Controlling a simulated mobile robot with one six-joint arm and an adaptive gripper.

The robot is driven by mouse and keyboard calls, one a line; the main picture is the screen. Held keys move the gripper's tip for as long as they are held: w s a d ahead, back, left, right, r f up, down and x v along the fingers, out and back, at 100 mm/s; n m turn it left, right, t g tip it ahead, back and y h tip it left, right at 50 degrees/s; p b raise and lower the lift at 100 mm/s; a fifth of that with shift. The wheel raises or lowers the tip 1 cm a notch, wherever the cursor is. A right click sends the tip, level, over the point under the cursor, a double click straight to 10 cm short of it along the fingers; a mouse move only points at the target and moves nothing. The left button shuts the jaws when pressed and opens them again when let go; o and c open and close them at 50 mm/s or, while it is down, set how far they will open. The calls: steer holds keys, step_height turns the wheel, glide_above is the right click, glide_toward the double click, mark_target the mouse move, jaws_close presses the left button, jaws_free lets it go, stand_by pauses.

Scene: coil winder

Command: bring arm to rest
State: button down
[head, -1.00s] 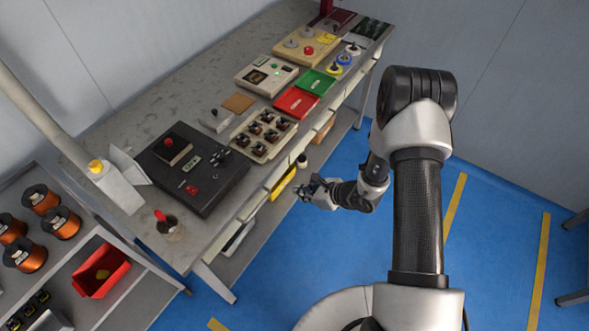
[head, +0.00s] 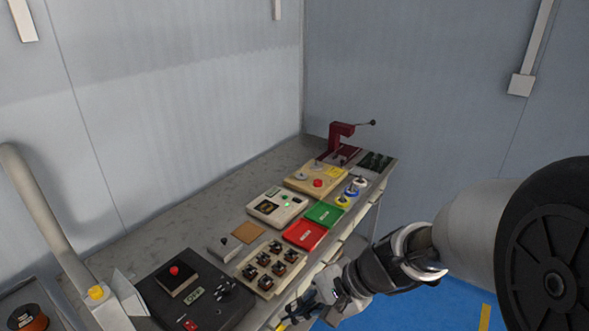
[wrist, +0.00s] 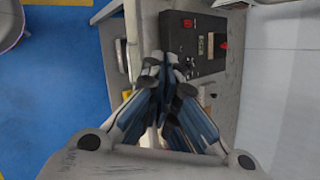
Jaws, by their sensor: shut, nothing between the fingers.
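My gripper (head: 318,297) is at the bottom of the head view, beside the front edge of the bench, near the tray of small coils. Its fingers are together and hold nothing. In the wrist view my gripper (wrist: 168,62) points toward the bench, with its closed fingertips in front of the bench edge and a black machine. My arm reaches in from the right of the head view, its dark round joint close to the camera.
The grey bench (head: 190,224) carries a black winder box (head: 196,296), a coil tray (head: 268,268), a red tray (head: 305,234), a green tray (head: 325,213), a beige tester (head: 278,206) and a red press (head: 340,135). Blue floor (head: 430,305) lies open at the right.

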steer(key=s+d+r+n+t+h, duration=0.1)
steer(key=s+d+r+n+h, duration=0.3)
steer(key=s+d, duration=0.3)
steer(key=s+d+r+n+t+h, duration=0.2)
steer(key=s+d+r+n+h, duration=0.2)
steer(key=s, duration=0.4)
steer(key=d+r+n, duration=0.1)
steer(key=d, duration=0.1)
steer(key=shift+d+r, duration=0.25)
steer(key=shift+d, duration=0.1)
steer(key=shift+w, duration=0.1)
